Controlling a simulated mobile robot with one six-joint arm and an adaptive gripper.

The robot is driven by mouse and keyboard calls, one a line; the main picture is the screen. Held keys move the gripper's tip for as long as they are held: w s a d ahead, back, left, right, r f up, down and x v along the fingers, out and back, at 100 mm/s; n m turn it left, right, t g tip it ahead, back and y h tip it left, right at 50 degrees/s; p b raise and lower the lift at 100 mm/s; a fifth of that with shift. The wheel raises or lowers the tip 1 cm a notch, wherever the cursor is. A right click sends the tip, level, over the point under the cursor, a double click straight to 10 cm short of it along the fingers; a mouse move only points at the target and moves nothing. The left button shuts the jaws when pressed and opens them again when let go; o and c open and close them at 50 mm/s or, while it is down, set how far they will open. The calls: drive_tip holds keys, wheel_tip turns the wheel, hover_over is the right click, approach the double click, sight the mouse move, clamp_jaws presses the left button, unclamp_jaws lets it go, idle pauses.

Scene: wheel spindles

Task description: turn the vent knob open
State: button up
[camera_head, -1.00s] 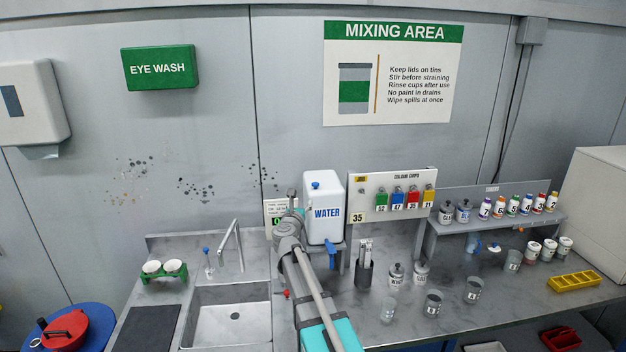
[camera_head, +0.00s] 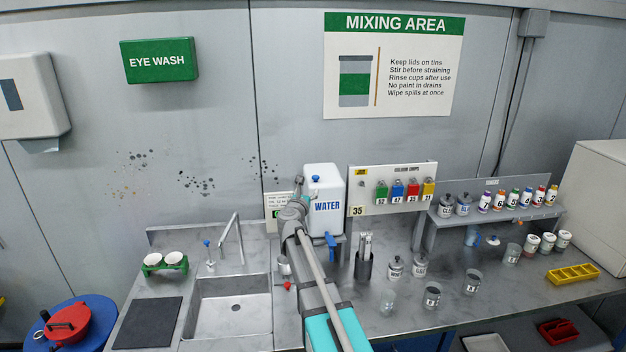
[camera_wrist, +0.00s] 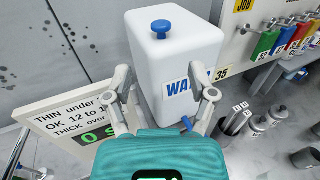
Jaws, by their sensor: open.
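The vent knob, a small blue knob (camera_wrist: 161,27), sits on top of the white water tank (camera_wrist: 180,60). In the head view the knob (camera_head: 315,178) shows on the tank (camera_head: 325,188), which is marked WATER. My gripper (camera_wrist: 160,76) is open and empty. In the wrist view its two fingers stand apart in front of the tank, with the knob beyond the fingertips and between them in the picture. In the head view my gripper (camera_head: 302,192) is at the left side of the tank. I cannot tell whether a finger touches the tank.
A blue tap (camera_head: 331,242) is low on the tank. A viscosity sign (camera_wrist: 80,125) stands left of my gripper. The colour chips board (camera_head: 391,190) is close on the right, and a stirrer holder (camera_head: 363,268) stands before it. The sink (camera_head: 234,308) is left.

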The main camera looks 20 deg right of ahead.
sight(314, 179)
drive_tip(key=x, duration=1.1)
